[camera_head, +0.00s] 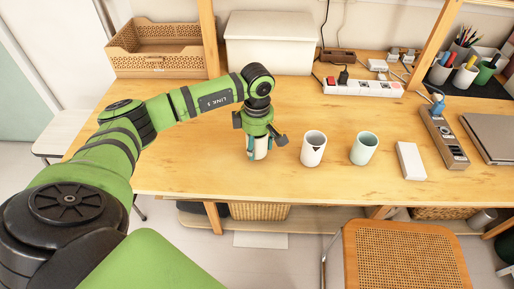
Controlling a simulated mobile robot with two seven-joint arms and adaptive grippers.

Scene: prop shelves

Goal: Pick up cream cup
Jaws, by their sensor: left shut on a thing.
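My left gripper (258,146) points down over the table near its front edge and is shut on the cream cup (261,150). The fingers and wrist cover the upper part and sides of the cup, so only a pale strip of it shows. I cannot tell whether its base touches the table. A white cup (313,149) with a dark mark stands upright just to the right of the gripper, and a pale green cup (364,148) stands upright further right. My right gripper is not in view.
A white box (410,161) and a long power strip (443,137) lie right of the cups. A storage box (268,43) and a wooden crate (155,63) stand at the back. A cane chair (405,256) stands in front. Table behind the cups is clear.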

